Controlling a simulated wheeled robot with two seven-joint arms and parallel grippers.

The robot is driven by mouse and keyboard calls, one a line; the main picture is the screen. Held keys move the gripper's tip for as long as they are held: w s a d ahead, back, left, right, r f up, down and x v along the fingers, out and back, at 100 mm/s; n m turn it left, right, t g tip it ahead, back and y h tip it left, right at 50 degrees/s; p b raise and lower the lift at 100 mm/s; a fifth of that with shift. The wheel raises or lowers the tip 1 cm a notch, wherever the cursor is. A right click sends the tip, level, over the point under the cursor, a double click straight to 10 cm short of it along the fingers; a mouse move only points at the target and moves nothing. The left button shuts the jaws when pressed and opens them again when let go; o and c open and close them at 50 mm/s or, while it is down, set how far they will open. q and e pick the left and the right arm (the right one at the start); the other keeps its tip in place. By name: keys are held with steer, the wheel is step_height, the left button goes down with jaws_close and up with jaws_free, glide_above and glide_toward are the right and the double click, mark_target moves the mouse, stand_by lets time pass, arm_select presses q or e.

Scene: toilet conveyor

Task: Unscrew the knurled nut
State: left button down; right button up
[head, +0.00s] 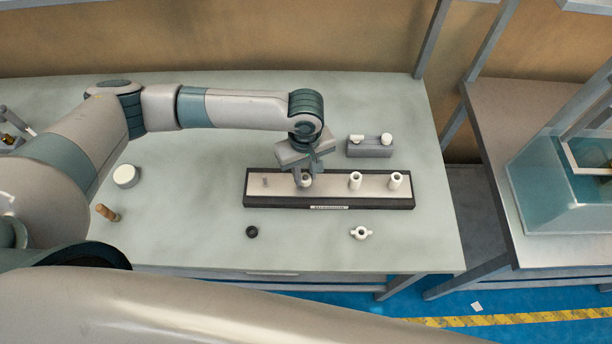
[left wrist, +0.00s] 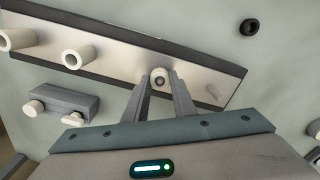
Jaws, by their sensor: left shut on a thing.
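The knurled nut (left wrist: 159,76) is a small white round piece with a dark hole in its middle, on a post of the pale, dark-rimmed board (head: 249,203); its knurling is too small to make out. My left gripper (head: 305,181) points down at the board, shut on the nut, one finger on each side. In the left wrist view the two fingertips (left wrist: 161,84) flank the nut. In the head view the fingers partly hide it. Whether its thread is engaged cannot be seen. My right gripper is not in view.
On the board are a bare thin stud (head: 265,182) and two white sleeves (head: 355,181) (head: 396,181). Behind stands a grey block (head: 369,150) with white parts. A white cap (head: 125,176) lies left.

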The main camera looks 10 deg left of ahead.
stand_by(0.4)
arm_select(q)
steer(key=shift+r+n+p, duration=0.1)
steer(key=shift+n+p, duration=0.5)
steer(key=shift+p, duration=0.45)
steer(key=shift+n, duration=1.9)
steer(key=shift+s+n, duration=0.1)
steer(key=shift+n, duration=2.4)
